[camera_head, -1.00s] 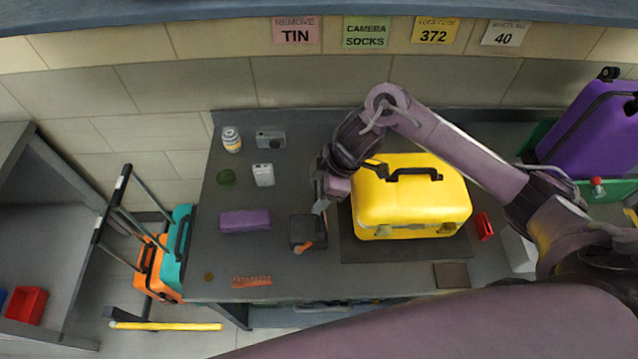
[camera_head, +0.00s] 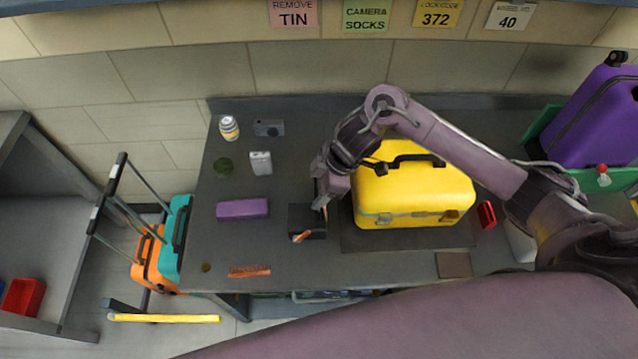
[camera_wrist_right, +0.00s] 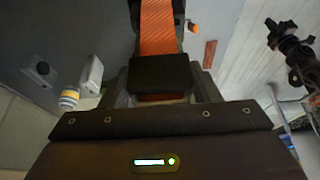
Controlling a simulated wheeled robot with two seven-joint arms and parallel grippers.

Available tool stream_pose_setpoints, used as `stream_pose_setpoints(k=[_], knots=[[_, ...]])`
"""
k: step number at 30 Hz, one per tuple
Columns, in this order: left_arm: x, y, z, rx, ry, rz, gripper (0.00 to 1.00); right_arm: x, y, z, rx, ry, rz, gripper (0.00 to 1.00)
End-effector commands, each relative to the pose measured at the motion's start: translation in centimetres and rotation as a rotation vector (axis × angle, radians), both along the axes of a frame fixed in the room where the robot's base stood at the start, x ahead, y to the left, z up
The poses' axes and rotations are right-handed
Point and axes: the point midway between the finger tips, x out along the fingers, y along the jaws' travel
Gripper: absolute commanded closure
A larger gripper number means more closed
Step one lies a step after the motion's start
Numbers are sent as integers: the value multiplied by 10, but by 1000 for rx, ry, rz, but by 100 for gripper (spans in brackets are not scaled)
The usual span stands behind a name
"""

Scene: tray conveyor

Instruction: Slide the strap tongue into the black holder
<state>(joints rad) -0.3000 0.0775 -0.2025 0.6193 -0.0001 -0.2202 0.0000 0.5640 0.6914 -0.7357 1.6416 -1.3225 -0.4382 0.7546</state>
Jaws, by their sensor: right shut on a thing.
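The black holder (camera_head: 318,222) is a small dark box on the table, left of the yellow case (camera_head: 412,200). An orange strap piece (camera_head: 303,237) shows at its front left edge. My right gripper (camera_head: 325,205) is at the holder's right side, with a sliver of orange at its fingers. In the right wrist view, the orange strap (camera_wrist_right: 158,30) runs away from a black block (camera_wrist_right: 160,73) between the fingers (camera_wrist_right: 160,92). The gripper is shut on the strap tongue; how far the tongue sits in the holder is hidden. My left gripper is out of view.
A red item (camera_head: 486,214) is right of the case. A purple suitcase (camera_head: 600,115) stands in a green tray.

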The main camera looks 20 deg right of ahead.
Motion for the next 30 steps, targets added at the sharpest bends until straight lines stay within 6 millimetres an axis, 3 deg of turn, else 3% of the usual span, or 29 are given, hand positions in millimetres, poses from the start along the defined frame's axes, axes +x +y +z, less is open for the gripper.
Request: stream_pose_setpoints(k=[6,30], knots=[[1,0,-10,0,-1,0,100,0,0,-14,1,-1,1,68],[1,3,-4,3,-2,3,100,0,0,-13,1,0,0,68]])
